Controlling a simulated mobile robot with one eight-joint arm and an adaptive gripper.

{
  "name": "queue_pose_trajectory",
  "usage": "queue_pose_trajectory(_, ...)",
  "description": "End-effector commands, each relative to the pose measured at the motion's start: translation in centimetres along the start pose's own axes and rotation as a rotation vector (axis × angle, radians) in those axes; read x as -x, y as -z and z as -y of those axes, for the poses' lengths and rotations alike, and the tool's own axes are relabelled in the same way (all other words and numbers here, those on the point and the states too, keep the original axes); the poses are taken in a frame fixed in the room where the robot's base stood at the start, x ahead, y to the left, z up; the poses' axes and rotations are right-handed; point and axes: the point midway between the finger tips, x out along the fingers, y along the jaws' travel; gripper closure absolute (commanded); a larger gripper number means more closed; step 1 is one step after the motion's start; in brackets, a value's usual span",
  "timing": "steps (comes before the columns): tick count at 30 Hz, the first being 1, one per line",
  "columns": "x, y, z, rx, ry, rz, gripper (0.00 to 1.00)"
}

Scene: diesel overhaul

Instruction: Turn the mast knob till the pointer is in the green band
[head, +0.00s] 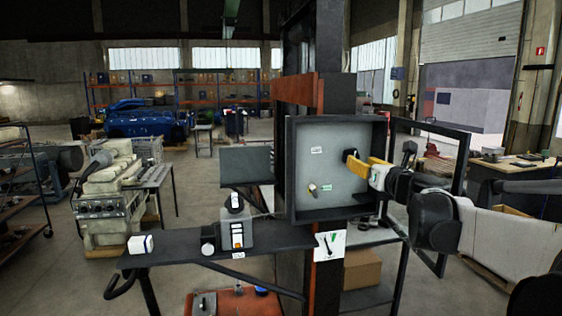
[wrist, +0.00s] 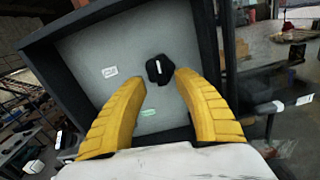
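A black knob with a white mark (wrist: 158,70) sits on the grey back panel of an open box (head: 289,165) on the mast. It also shows in the head view (head: 350,156), partly behind my fingers. My gripper (head: 364,167) has yellow fingers. In the wrist view my gripper (wrist: 157,82) is open, one finger on each side of the knob's near side; I cannot tell whether either touches it. A white card with a black pointer and a green mark (head: 329,246) is below the box; I cannot tell whether the pointer is in the green.
A white label (head: 316,150), a small green label (head: 326,187) and a small brass-coloured knob (head: 312,189) are on the panel. The box's raised rim surrounds them. A dark shelf (head: 180,249) with a boxy device (head: 237,230) stands at left.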

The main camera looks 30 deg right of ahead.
Motion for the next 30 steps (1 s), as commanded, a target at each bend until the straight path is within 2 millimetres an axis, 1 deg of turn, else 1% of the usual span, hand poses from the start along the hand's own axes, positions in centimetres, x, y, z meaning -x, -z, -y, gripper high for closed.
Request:
queue_pose_trajectory(14, -0.2, 0.0, 0.0, 0.001, 0.0, 0.0, 0.63)
queue_pose_trajectory(30, -2.3, 0.1, 0.0, 0.001, 0.0, 0.0, 0.63)
